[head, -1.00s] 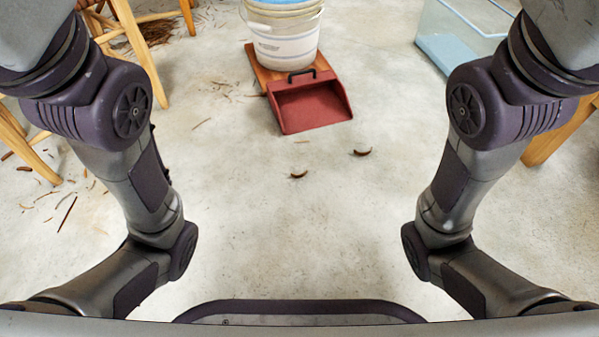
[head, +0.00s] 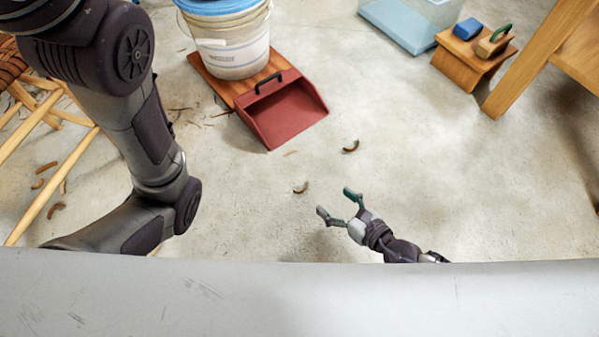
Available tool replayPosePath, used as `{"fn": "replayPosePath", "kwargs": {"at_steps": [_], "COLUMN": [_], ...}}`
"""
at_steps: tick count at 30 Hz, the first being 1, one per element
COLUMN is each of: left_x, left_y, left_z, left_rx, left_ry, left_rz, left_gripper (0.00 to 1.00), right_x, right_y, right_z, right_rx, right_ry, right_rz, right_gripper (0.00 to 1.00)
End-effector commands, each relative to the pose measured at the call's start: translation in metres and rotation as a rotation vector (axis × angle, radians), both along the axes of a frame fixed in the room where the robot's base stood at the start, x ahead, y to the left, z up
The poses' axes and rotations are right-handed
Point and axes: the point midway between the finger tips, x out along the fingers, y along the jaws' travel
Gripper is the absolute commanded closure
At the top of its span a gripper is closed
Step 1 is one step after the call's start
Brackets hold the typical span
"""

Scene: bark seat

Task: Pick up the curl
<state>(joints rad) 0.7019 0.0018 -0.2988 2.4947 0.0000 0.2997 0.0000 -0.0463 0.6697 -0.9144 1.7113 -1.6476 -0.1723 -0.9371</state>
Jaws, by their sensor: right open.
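A red dustpan (head: 288,112) lies in front of a white bucket (head: 233,52) on a wooden board (head: 204,70). A small wooden stool (head: 462,62) holds a blue block and a brush. Wooden furniture legs stand at left and right.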

Motion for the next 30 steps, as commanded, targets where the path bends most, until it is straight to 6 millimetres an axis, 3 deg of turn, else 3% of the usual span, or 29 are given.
{"fn": "replayPosePath", "kwargs": {"at_steps": [2, 5, 15, 23, 30], "left_x": [-0.001, -0.002, -0.006, -0.003, 0.000], "left_y": [0.000, 0.001, 0.001, 0.000, 0.000], "left_z": [0.003, 0.002, -0.009, -0.012, -0.022], "left_rx": [0.000, -0.001, -0.002, -0.001, -0.002], "left_ry": [-0.002, -0.005, -0.011, -0.004, 0.001], "left_rz": [0.000, -0.001, -0.004, -0.003, -0.004], "left_gripper": [0.60, 0.60, 0.60, 0.60, 0.60], "right_x": [-0.016, -0.019, 0.026, 0.040, 0.060], "right_y": [-0.012, -0.013, 0.026, 0.040, 0.065], "right_z": [-0.017, -0.028, -0.052, -0.060, -0.074], "right_rx": [-0.085, -0.123, -0.119, -0.118, -0.117], "right_ry": [-0.015, -0.027, -0.028, -0.026, -0.028], "right_rz": [0.027, 0.041, 0.041, 0.041, 0.040], "right_gripper": [0.19, 0.19, 0.19, 0.19, 0.19]}}
